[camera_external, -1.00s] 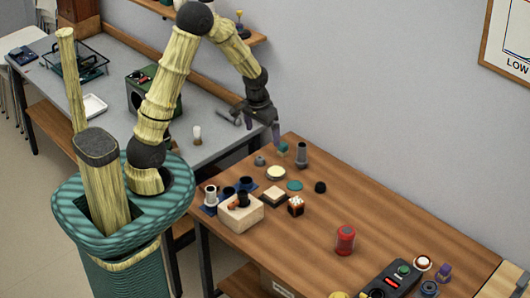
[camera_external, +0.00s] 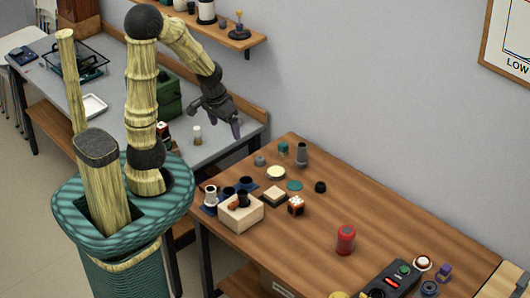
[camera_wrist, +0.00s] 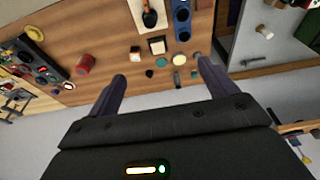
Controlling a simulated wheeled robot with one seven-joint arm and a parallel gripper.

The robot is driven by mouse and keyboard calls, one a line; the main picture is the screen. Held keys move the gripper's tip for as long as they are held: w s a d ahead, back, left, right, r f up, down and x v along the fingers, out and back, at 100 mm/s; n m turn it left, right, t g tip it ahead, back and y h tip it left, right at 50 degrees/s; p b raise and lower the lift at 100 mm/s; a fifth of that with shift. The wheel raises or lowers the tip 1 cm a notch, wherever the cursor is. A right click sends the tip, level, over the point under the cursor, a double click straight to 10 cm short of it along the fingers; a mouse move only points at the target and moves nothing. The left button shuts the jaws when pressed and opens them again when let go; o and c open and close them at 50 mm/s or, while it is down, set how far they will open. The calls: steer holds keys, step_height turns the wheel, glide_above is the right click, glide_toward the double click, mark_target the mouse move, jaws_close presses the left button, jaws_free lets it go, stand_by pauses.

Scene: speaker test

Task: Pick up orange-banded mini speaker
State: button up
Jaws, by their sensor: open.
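A small dark cylinder with a touch of orange (camera_external: 242,200) sits on a pale wooden block (camera_external: 241,214) at the left end of the brown table. It looks like the orange-banded mini speaker, but it is too small to be sure. In the wrist view the dark piece (camera_wrist: 149,18) shows on the block near the top edge. My gripper (camera_external: 215,119) is open and empty, in the air over the right end of the grey bench, left of the brown table and apart from the block. Its spread fingers show in the wrist view (camera_wrist: 160,68).
A red can (camera_external: 346,240) stands further right. A wall shelf (camera_external: 245,40) hangs above.

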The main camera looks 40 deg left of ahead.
steer(key=c, duration=0.3)
steer(key=w+d+f+n+t+h+b, duration=0.1)
steer(key=w+d+f+n+t, duration=0.1)
steer(key=f+n, duration=0.7)
steer(key=w+d+f+n+t+h+b, duration=0.1)
steer(key=d+f+n+t, duration=0.4)
steer(key=f+n, duration=0.5)
steer(key=w+d+f+n+t+b, duration=0.1)
steer(key=w+d+f+n+t, duration=0.1)
steer(key=f+n, duration=0.7)
steer(key=shift+w+d+f+n+t+h+b, duration=0.15)
steer(key=shift+d+n+t, duration=0.15)
steer(key=shift+n, duration=0.65)
steer(key=shift+w+d+f+n+t+h+b, duration=0.1)
steer(key=shift+d+n+t, duration=0.2)
steer(key=shift+n, duration=0.6)
steer(key=shift+w+d+f+n+t+h+b, duration=0.15)
steer(key=shift+d+n+t, duration=0.15)
steer(key=shift+n, duration=0.65)
